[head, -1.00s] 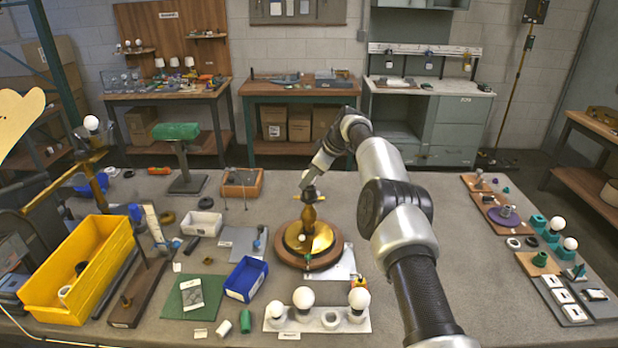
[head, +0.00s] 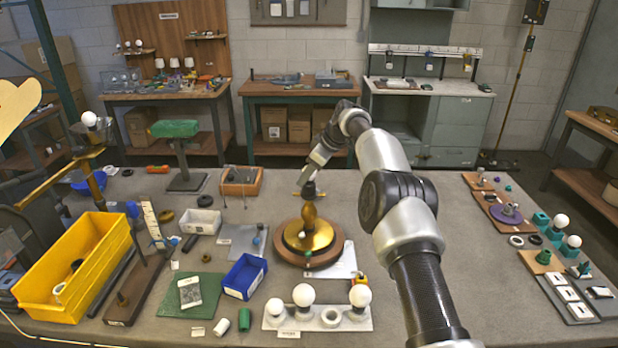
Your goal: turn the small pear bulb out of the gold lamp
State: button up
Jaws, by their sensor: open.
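The gold lamp (head: 309,240) stands upright on a round wooden base near the middle of the table. Its narrow gold stem rises to a dark socket. My gripper (head: 309,183) is over the top of the lamp, pointing down and open. It is small and partly dark against the socket, so I cannot tell whether it touches the lamp. I cannot make out the small pear bulb at the lamp's top; the gripper covers that spot.
A white board (head: 318,321) with several white bulbs and an empty ring lies in front of the lamp. A blue bin (head: 245,278) and a yellow bin (head: 75,270) are to the left. Boards with bulbs and parts line the right edge. Bare table lies right of my arm.

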jog(key=shift+f+m+t+h+b, duration=0.1)
jog(key=shift+m+t+h+b, duration=0.55)
jog(key=shift+b, duration=1.65)
jog(key=shift+m+b, duration=0.6)
jog(key=shift+m, duration=0.25)
jog(key=m+h+b, duration=0.1)
jog(key=m, duration=0.2)
jog(key=shift+t+h, duration=0.25)
jog(key=shift+s+r+m+h+p, duration=0.1)
jog(key=shift+r+m+h+p, duration=0.1)
jog(key=shift+m+h+p, duration=1)
jog(key=shift+m+p, duration=0.45)
jog(key=shift+m, duration=0.55)
jog(key=shift+m+p, duration=0.3)
jog(key=shift+p, duration=0.1)
jog(key=shift+f+m+h+p, duration=0.1)
jog(key=shift+m+h+p, duration=0.7)
jog(key=shift+p, duration=0.5)
jog(key=shift+m+h+p, duration=0.4)
jog(key=shift+m+p, duration=0.6)
jog(key=shift+p, duration=0.6)
